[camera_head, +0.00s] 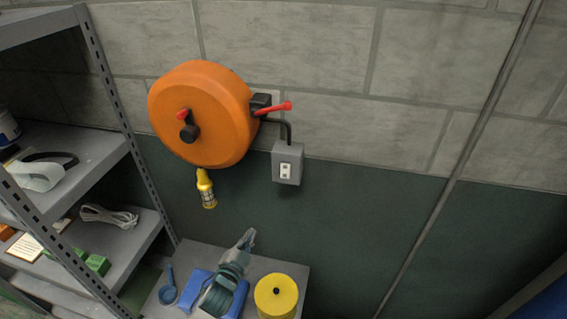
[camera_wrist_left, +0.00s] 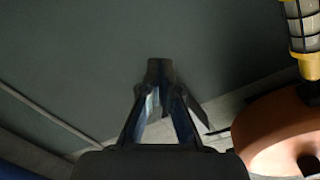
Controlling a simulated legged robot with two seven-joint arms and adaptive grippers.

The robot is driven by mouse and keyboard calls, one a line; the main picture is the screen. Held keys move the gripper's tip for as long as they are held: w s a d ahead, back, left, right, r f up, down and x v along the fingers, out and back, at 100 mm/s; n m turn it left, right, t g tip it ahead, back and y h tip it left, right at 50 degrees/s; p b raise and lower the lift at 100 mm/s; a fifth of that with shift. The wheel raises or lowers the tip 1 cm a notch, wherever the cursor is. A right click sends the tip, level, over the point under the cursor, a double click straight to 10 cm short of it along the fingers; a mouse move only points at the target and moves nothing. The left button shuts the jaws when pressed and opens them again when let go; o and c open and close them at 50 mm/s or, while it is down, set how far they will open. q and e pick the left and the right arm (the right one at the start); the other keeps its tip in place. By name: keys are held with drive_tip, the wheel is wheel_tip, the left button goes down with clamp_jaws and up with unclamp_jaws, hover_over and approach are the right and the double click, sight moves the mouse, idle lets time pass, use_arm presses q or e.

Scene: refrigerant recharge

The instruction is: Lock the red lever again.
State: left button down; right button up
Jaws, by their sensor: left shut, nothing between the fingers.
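The red lever (camera_head: 274,108) sticks out to the right from a black block (camera_head: 261,102) beside the orange reel (camera_head: 210,115) on the wall. It points right and slightly up. My left gripper (camera_head: 249,237) is below the reel, over the low grey surface, well apart from the lever. Its fingers are together and empty. In the left wrist view its closed fingertips (camera_wrist_left: 160,70) show against the dark green wall, with the reel (camera_wrist_left: 280,135) at the lower right. The lever cannot be made out there. My right gripper is not in view.
A yellow caged lamp (camera_head: 207,190) hangs under the reel. A grey outlet box (camera_head: 287,163) is right of it. A yellow cylinder (camera_head: 277,297) and a blue scoop-like item (camera_head: 168,288) stand on the grey surface (camera_head: 290,266). Metal shelving (camera_head: 105,95) is at left; the wall at right is clear.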

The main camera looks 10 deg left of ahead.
use_arm(q)
wheel_tip(320, 180, up, 9)
drive_tip(key=m+t+h, duration=0.2)
drive_tip(key=t, duration=0.1)
drive_tip(key=m+t+h+p, duration=0.2)
drive_tip(key=m+h+p, duration=0.2)
drive_tip(key=m+h, duration=0.9)
approach(290, 108)
drive_tip(key=d+r+m, duration=0.1)
drive_tip(key=d+r, duration=0.2)
drive_tip(key=d, duration=0.1)
drive_tip(key=w, duration=0.1)
drive_tip(key=w+a+r+p, duration=0.1)
drive_tip(key=w, duration=0.1)
drive_tip(key=shift+w+a+r+y, duration=0.15)
drive_tip(key=shift+a+r+y, duration=0.05)
drive_tip(key=shift+r+y, duration=0.15)
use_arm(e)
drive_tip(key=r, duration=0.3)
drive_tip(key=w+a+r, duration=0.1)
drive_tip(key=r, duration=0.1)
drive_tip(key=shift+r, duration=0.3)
use_arm(q)
drive_tip(key=shift+d, duration=0.1)
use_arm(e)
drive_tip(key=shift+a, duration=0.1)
